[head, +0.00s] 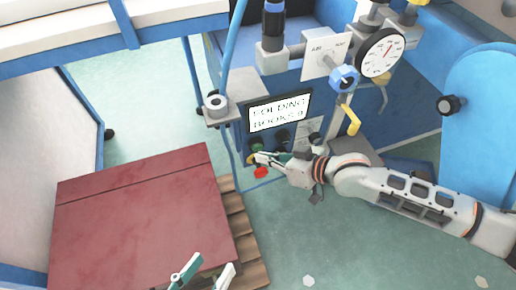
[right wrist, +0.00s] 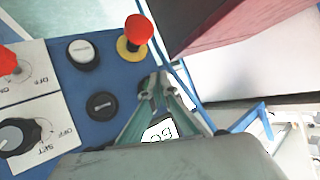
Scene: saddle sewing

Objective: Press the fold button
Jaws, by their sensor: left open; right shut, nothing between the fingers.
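The blue control panel (right wrist: 65,20) carries a round black-rimmed button with a pale cap (right wrist: 82,54), a black knob (right wrist: 101,105) and a red mushroom button on a yellow ring (right wrist: 136,32). I cannot tell which control is the fold button. My right gripper (head: 262,157) is shut and empty in front of the panel's lower part, where the red button (head: 261,173) also shows. In the right wrist view its fingertips (right wrist: 155,82) lie near the black knob and red button; contact cannot be told. My left gripper (head: 203,277) is open and empty at the bottom edge of the head view.
A display reading "FOLDING BOOKS" (head: 278,113) sits above the controls. A pressure gauge (head: 382,52) and a yellow lever (head: 349,120) are above right. A dark red stack (head: 135,215) lies on a wooden pallet (head: 244,235) at left. Green floor (head: 350,240) is open at lower right.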

